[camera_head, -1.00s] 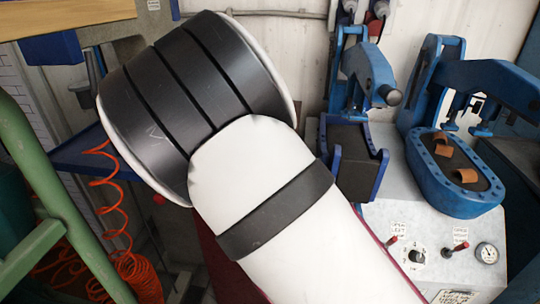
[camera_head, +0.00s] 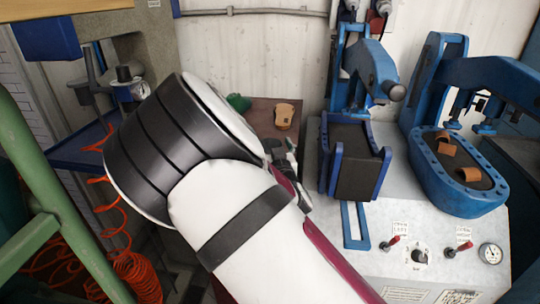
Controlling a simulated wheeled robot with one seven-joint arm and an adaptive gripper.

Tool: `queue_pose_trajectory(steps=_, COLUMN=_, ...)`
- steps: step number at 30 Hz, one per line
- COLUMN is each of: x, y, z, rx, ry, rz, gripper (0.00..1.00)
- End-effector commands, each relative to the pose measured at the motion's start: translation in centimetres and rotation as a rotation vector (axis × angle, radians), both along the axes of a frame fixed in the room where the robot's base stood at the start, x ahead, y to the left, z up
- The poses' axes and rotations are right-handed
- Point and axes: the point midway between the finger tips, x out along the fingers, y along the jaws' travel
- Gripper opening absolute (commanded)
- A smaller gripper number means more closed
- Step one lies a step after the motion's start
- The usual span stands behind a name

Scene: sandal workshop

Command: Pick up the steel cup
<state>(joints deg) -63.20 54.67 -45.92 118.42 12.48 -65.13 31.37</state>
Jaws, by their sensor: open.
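I cannot make out a steel cup in the head view; my arm covers much of the middle and may hide it. My gripper (camera_head: 289,165) shows only in part, as dark and grey pieces just past my white arm, beside the blue press. It is open, and I see nothing held in it. Its fingertips are mostly hidden, so its place relative to the cup cannot be told.
A brown table (camera_head: 262,112) behind my arm bears a tan sole-shaped piece (camera_head: 284,116) and a green object (camera_head: 238,103). Blue presses (camera_head: 358,160) (camera_head: 460,185) stand on a grey control panel (camera_head: 400,215) at right. An orange coiled hose (camera_head: 135,275) and green frame (camera_head: 45,225) are at left.

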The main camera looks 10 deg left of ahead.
Motion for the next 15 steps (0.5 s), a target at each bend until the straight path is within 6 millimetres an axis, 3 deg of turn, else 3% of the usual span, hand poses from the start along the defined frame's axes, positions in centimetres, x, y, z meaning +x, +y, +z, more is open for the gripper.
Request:
queue_pose_trajectory(steps=5, x=-0.01, y=-0.03, z=0.01, rx=0.0, ry=0.0, rz=0.0, gripper=0.8)
queue_pose_trajectory(steps=12, x=-0.02, y=-0.03, z=0.0, rx=0.0, ry=0.0, rz=0.0, gripper=0.29)
queue_pose_trajectory(steps=15, x=-0.02, y=-0.03, z=0.01, rx=0.0, ry=0.0, rz=0.0, gripper=0.29)
